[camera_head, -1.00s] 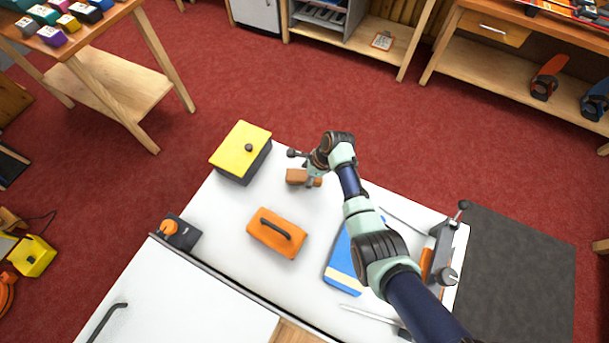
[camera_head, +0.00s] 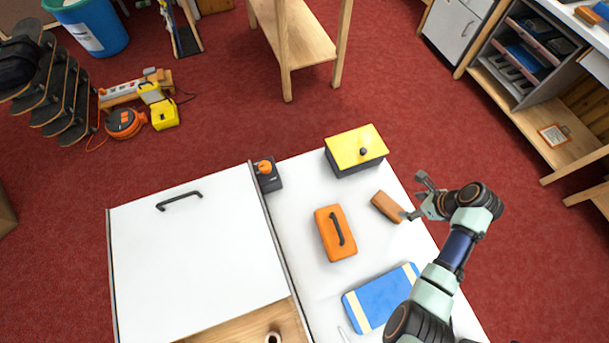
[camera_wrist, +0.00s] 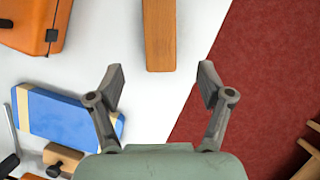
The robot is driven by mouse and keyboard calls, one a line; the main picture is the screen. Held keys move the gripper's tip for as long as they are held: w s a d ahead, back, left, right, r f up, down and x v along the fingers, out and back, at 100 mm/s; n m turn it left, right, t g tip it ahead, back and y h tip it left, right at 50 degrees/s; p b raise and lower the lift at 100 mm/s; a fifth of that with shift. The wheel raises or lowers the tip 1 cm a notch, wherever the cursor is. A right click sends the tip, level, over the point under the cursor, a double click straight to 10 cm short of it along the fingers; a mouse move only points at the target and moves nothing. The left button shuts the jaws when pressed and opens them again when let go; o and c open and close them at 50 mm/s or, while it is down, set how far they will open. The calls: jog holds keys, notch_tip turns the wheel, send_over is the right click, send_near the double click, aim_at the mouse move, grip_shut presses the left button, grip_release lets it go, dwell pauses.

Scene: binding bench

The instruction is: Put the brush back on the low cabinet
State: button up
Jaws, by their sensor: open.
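A brown wooden block-like piece (camera_head: 386,206), which may be the brush, lies on the white bench top (camera_head: 300,195); I see no bristles. In the wrist view, its near end (camera_wrist: 160,40) appears just beyond and between my fingertips, clear of both, and its far end is cut off. My gripper (camera_head: 421,199) is open and empty at the piece's right end, by the bench edge; it also shows in the wrist view (camera_wrist: 161,78). A white surface with a black handle (camera_head: 200,255) stands left of the bench top; I cannot tell whether it is the low cabinet.
A yellow-lidded box (camera_head: 356,152), an orange case with a black handle (camera_head: 336,233), a blue book (camera_head: 378,298) and a small black device with an orange knob (camera_head: 267,176) are on the bench top. Red carpet lies beyond. A grey cabinet (camera_head: 456,30) stands at the back right.

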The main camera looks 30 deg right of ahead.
jog(key=w+a+r+n+t+h, duration=0.1)
jog(key=w+a+r+n+t, duration=0.1)
jog(key=w+a+r+n, duration=0.6)
jog(key=w+a+r+n+t+h, duration=0.15)
jog(key=w+a+r+n, duration=0.35)
jog(key=w+a+n, duration=0.65)
jog(key=s+a+r+n+t, duration=0.2)
jog(key=a+r+n, duration=0.4)
jog(key=a, duration=0.5)
jog(key=s+a+r+n+t+y, duration=0.1)
jog(key=s+a+r+n+t, duration=0.2)
jog(key=s+a+r+n, duration=0.2)
jog(key=a+r+n, duration=0.2)
jog(key=a+r, duration=0.2)
jog(key=a, duration=0.2)
jog(key=shift+a, duration=0.3)
jog(key=shift+w, duration=0.1)
